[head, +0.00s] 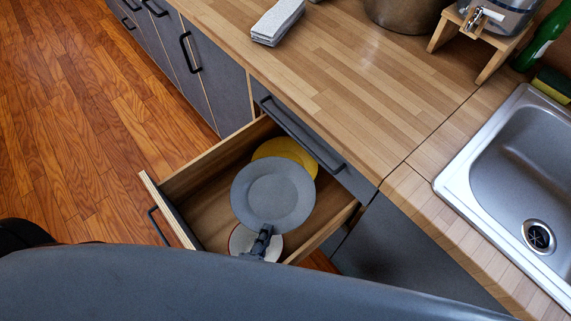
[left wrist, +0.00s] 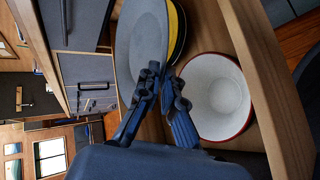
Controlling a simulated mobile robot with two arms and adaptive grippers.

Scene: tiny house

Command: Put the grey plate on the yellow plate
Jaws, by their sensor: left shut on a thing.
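The grey plate (head: 272,190) is in the open drawer area and covers part of the yellow plate (head: 283,149), whose far edge shows behind it. In the left wrist view the grey plate (left wrist: 138,45) lies close against the yellow plate (left wrist: 177,35); I cannot tell whether they touch. My left gripper (head: 263,232) is shut on the near rim of the grey plate. Its fingers (left wrist: 164,82) also show in the left wrist view. My right gripper is not in view.
A white bowl with a red rim (left wrist: 218,97) stands in the drawer beside the plates, partly hidden in the head view (head: 241,240). The drawer's wooden walls (head: 218,143) enclose them. Above are the counter (head: 330,60) and sink (head: 520,170); the drawer's left part is bare.

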